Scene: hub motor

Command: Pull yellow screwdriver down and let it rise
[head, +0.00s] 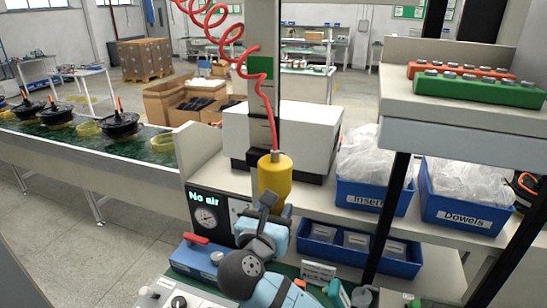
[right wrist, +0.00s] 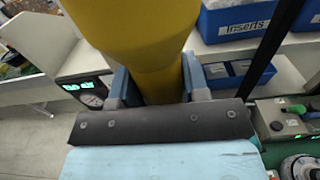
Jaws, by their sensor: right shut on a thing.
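The yellow screwdriver (head: 274,178) hangs upright on a coiled red hose (head: 267,92) in the middle of the head view. My right gripper (head: 270,208) reaches up from below and is shut on its lower part. In the right wrist view the large yellow body of the screwdriver (right wrist: 140,38) stands between the two fingers of the right gripper (right wrist: 157,84). The screwdriver's lower tip is hidden behind the gripper. My left gripper is not in view.
A "No air" gauge panel (head: 209,214) stands left of the screwdriver. Blue bins marked Inserts (head: 371,199) and Dowels (head: 461,212) sit at right, under a shelf (head: 450,105). A dark post (head: 388,215) stands in front. A conveyor (head: 110,165) runs at left.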

